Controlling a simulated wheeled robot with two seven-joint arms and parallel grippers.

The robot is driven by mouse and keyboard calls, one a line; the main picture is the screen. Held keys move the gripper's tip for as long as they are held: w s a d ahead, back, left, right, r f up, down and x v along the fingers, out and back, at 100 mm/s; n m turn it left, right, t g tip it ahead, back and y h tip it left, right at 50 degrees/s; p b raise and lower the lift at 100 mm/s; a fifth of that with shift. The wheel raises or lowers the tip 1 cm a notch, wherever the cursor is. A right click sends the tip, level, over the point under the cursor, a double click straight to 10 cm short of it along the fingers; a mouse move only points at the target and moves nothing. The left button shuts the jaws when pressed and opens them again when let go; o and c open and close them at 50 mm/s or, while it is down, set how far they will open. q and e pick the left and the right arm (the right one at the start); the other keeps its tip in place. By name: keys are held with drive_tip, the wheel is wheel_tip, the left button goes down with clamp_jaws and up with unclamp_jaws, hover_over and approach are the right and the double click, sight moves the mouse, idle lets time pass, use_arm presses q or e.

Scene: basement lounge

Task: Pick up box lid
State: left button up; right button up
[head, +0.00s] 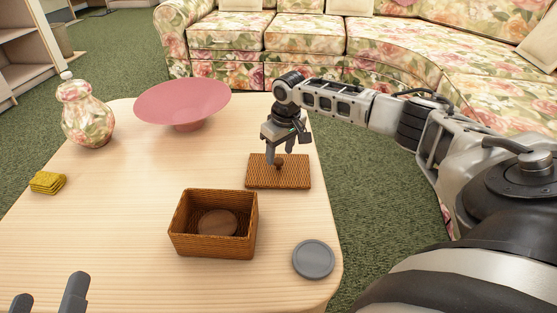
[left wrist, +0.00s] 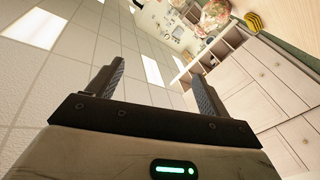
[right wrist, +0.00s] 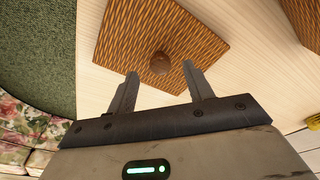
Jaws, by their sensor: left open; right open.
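The box lid (head: 292,177) is a flat brown wicker rectangle with a round knob, lying on the table right of centre in the head view. In the right wrist view the lid (right wrist: 134,38) lies ahead of the fingers with its knob (right wrist: 160,63) between and just beyond the fingertips. My right gripper (head: 279,160) is open and pointed down at the knob; it also shows in the right wrist view (right wrist: 164,80). The open wicker box (head: 212,249) holds a brown round thing (head: 217,222). My left gripper (head: 48,291) is open and empty at the lower left; it also shows in the left wrist view (left wrist: 156,75).
A pink bowl (head: 182,101), a floral jar (head: 86,116), a yellow stack (head: 47,183) and a grey disc (head: 313,259) stand on the wooden table (head: 110,220). A floral sofa (head: 310,40) is behind. The table around the lid is mostly clear.

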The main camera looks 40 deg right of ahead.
sight(278, 167)
wheel_tip(278, 167, down, 2)
drive_tip(key=shift+w+f+b, duration=0.15)
drive_tip(key=shift+f+b, duration=0.1)
drive_tip(key=shift+b, duration=0.3)
drive_tip(key=shift+f, duration=0.2)
use_arm(q)
drive_tip(key=r+m, duration=0.1)
drive_tip(key=r+t, duration=0.1)
drive_tip(key=w+r+m+t+h, duration=0.1)
drive_tip(key=shift+w+a+r+m, duration=0.1)
drive_tip(key=shift+a+m, duration=0.2)
use_arm(e)
clamp_jaws()
drive_tip(key=shift+r, duration=0.1)
